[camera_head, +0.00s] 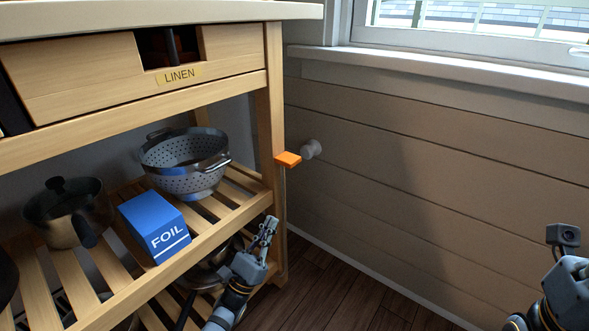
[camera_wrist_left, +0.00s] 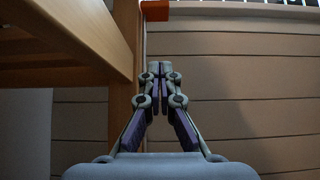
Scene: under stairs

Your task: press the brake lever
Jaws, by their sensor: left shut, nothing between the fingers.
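The brake lever appears to be the small orange tab (camera_head: 288,159) on the right side of the wooden cart's front leg. Its orange end (camera_wrist_left: 155,9) also shows at the top edge of the left wrist view. My left gripper (camera_head: 269,226) is shut and empty, below the tab and a little to its left, apart from it. In the left wrist view the closed fingertips (camera_wrist_left: 160,68) point up beside the leg, with the tab above them. Part of my right arm shows at the lower right of the head view; its fingers are out of view.
The wooden cart (camera_head: 265,190) has a LINEN drawer (camera_head: 90,80) and slatted shelves. A colander (camera_head: 185,160), a blue FOIL box (camera_head: 155,226) and a dark pot (camera_head: 68,212) stand on the shelf. Floor right of the cart is clear.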

